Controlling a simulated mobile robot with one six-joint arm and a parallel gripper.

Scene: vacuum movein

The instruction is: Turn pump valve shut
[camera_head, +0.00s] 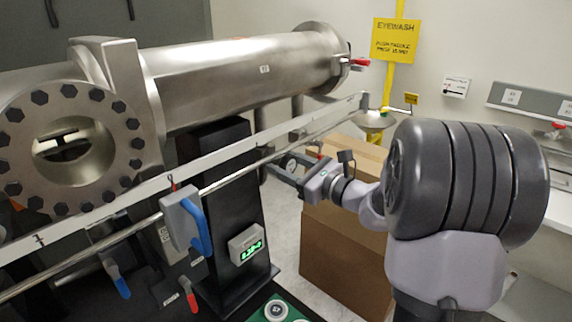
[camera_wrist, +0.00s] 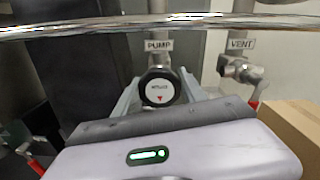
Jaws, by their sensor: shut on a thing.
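The pump valve has a round black knob with a white face (camera_wrist: 159,91), seen below a PUMP label (camera_wrist: 158,45) in the wrist view. A small red triangle is at the lower part of the face. My gripper (camera_wrist: 158,84) has one grey finger on each side of the knob and is shut on it. In the head view, my gripper (camera_head: 281,170) reaches left beneath the long metal rail. The knob is too small and covered there to make out clearly.
A vent valve (camera_wrist: 243,72) with a red handle is right of the knob, under a VENT label. A shiny rail (camera_wrist: 160,25) crosses above my gripper. A large steel chamber (camera_head: 235,72) stands behind. Cardboard boxes (camera_head: 340,245) stand below my arm.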

